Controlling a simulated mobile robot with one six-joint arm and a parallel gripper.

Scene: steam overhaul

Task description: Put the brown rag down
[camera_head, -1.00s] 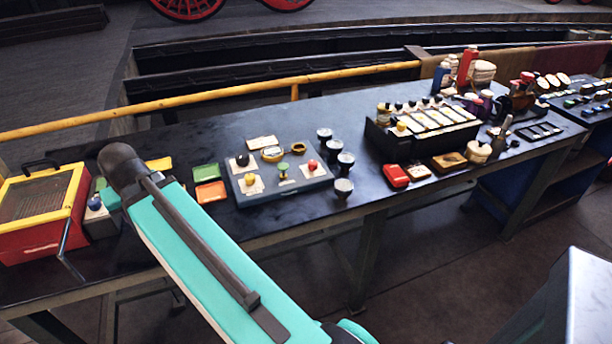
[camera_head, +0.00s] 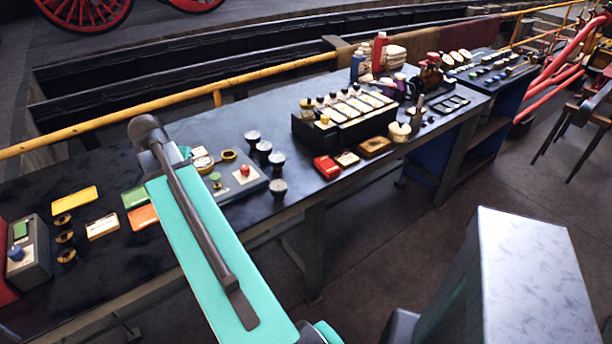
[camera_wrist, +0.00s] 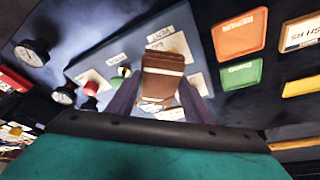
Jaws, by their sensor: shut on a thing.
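The brown rag (camera_wrist: 162,75) is a small folded bundle in the wrist view. My gripper (camera_wrist: 160,90) is shut on it, with a dark finger on each side. In that view the rag is in front of a blue-grey panel (camera_wrist: 95,70) with white labels. I cannot tell its height above the panel. In the head view my arm covers the left part of this panel (camera_head: 255,183), and the gripper and the rag are hidden. The dark workbench (camera_head: 100,170) runs from lower left to upper right.
A black rack (camera_head: 340,130) and a red tin (camera_head: 327,167) are further right. A yellow rail (camera_head: 270,75) runs behind the bench. Bare bench top shows behind the panel.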

